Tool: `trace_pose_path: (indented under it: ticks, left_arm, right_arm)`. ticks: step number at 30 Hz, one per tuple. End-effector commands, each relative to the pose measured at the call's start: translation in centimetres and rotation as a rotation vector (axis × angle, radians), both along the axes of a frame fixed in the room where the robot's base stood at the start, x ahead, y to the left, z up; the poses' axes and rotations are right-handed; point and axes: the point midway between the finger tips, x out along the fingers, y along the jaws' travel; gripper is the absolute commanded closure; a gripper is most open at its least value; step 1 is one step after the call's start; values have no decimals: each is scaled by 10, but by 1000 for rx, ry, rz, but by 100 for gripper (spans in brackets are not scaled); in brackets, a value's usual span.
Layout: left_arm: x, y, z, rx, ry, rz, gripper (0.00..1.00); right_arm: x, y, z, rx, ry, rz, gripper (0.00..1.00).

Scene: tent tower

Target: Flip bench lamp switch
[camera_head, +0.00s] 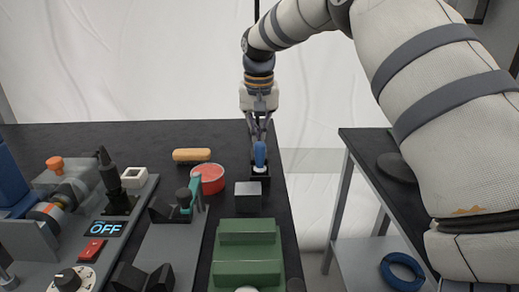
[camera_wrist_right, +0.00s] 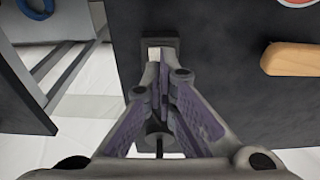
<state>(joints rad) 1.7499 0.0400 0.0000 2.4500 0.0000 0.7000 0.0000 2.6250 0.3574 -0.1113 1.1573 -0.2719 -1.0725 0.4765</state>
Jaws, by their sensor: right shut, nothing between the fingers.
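A blue-handled toggle (camera_head: 260,154) stands upright on a small black base (camera_head: 261,173) near the right edge of the dark bench; it looks like the lamp switch. My right gripper (camera_head: 259,137) points down and is shut and empty, with its fingertips right at or just behind the blue handle. I cannot tell whether they touch. In the right wrist view the shut fingers (camera_wrist_right: 159,75) lie over the black base (camera_wrist_right: 172,45), which has a pale patch; the blue handle is hidden there. No lamp is clearly visible. My left gripper is not in view.
A red round tin (camera_head: 208,180), a tan-handled object (camera_head: 192,155), a dark block (camera_head: 248,196) and a green stepped block (camera_head: 247,250) are near the toggle. At left are a red rocker switch (camera_head: 92,251) and an OFF display (camera_head: 105,229). A side table holds a blue ring (camera_head: 403,271).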

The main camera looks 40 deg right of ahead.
Motion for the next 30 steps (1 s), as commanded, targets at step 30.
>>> trace_pose_path:
  ticks: [30]
  left_arm:
    - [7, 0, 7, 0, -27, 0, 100]
  right_arm:
    - [0, 0, 52, 1, -1, 1, 100]
